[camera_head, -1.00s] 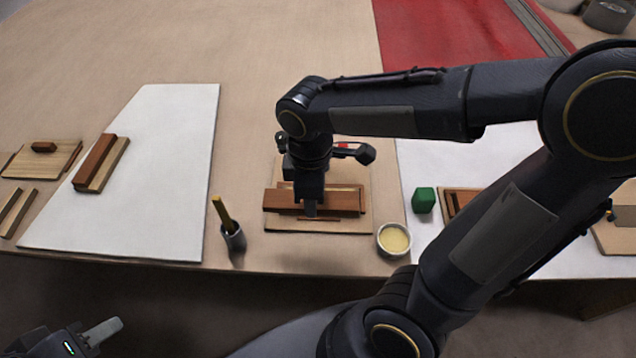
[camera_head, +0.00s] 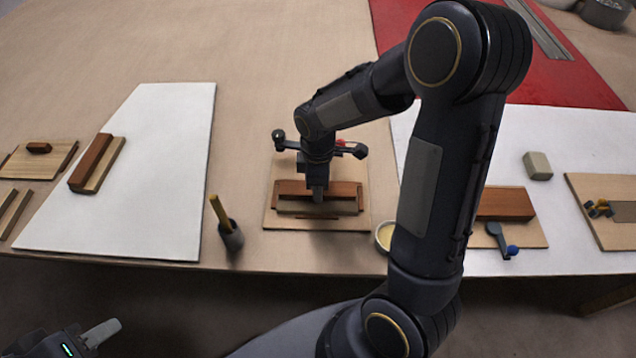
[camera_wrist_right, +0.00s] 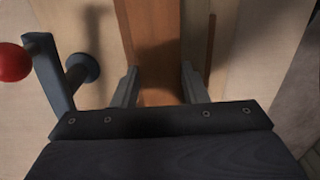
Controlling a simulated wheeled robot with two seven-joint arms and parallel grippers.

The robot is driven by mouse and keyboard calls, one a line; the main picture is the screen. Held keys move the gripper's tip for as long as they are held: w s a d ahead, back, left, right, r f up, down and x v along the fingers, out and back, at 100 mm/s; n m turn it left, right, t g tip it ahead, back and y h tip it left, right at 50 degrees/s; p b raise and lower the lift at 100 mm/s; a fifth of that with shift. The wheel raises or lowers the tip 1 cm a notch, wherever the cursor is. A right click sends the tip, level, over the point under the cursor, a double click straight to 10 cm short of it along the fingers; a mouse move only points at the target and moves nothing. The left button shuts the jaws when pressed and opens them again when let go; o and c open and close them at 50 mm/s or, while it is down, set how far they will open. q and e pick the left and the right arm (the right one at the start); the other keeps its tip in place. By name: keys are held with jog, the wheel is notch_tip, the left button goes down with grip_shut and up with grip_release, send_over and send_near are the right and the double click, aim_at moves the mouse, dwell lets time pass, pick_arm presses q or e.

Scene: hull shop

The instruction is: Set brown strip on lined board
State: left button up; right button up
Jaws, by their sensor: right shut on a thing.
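The brown strip (camera_head: 340,189) lies crosswise over the pale wooden board (camera_head: 352,224) at the middle of the table. A lighter strip (camera_head: 295,207) shows along its near side, and a thin dark line marks the board nearer the front edge. My right gripper (camera_head: 318,196) points down over the strip's middle. In the right wrist view, the brown strip (camera_wrist_right: 150,30) runs between the two fingers of my right gripper (camera_wrist_right: 160,85), which is shut on it. Whether the strip touches the board I cannot tell. My left gripper (camera_head: 100,335) shows only partly, low at the left, away from the board.
A dark cup (camera_head: 232,238) with a yellow stick stands left of the board. A bowl of pale paste (camera_head: 384,236) is close on the right, partly behind my arm. White sheets (camera_head: 140,190) lie on both sides, with other wooden pieces (camera_head: 97,163) on them.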

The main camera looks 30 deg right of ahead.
jog(key=shift+f, duration=0.2)
jog(key=o, duration=1)
jog(key=shift+r, duration=0.55)
notch_tip(320, 180, up, 11)
jog(key=p, duration=0.1)
jog(key=s+a+r+m+t+y, duration=0.1)
jog(key=s+m+t, duration=0.1)
jog(key=s+m, duration=0.2)
jog(key=s+a+r+m+t+y, duration=0.1)
jog(key=s+m, duration=0.4)
jog(key=s, duration=0.2)
jog(key=s+a+r+m+t+y, duration=0.1)
jog(key=s+a+r+m+t, duration=0.1)
jog(key=s+m, duration=0.2)
jog(key=shift+s+a+t+y, duration=0.1)
jog(key=shift+s+t+y, duration=0.25)
jog(key=shift+s, duration=0.65)
